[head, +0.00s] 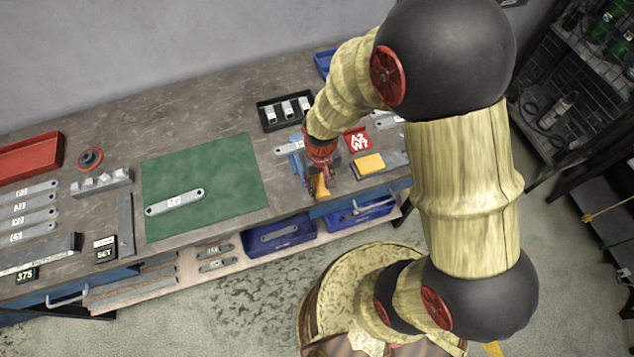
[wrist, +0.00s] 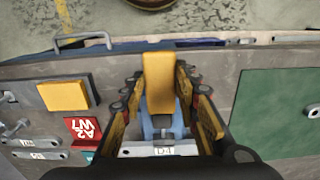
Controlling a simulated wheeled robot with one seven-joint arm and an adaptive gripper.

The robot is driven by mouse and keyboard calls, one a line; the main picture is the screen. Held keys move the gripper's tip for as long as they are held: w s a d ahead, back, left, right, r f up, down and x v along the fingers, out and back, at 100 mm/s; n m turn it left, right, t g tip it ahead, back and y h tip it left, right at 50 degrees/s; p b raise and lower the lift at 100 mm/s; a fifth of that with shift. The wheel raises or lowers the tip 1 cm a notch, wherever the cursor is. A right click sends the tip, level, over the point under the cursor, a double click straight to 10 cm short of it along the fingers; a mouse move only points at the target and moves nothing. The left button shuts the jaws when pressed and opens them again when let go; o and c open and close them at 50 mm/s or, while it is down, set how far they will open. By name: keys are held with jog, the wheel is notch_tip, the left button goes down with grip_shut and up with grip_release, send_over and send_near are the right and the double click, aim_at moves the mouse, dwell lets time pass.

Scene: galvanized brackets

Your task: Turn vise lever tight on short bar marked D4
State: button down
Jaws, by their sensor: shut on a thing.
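The blue vise (wrist: 160,124) is at the bench's front edge, mostly covered by my gripper in the wrist view. It also shows in the head view (head: 297,165). A short pale bar with a label reading D4 (wrist: 162,150) lies across the vise; its end shows left of my arm in the head view (head: 282,150). The yellow vise lever (wrist: 159,82) stands out between my fingers, pointing toward the front edge. My gripper (wrist: 160,72) is shut on the lever; in the head view my gripper (head: 320,186) is low over the bench edge.
A red card marked A2 W7 (head: 357,139) and a yellow block (head: 369,163) on a grey plate are close right of the vise. A black tray of metal pieces (head: 262,123) is behind. A green mat (head: 230,190) with a labelled bar (head: 175,202) is left.

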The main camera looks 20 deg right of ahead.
aim_at(321, 186)
jog(key=shift+d, duration=0.1)
dwell(0.4)
jog(key=c, duration=1.3)
grip_release()
notch_tip(321, 186, up, 12)
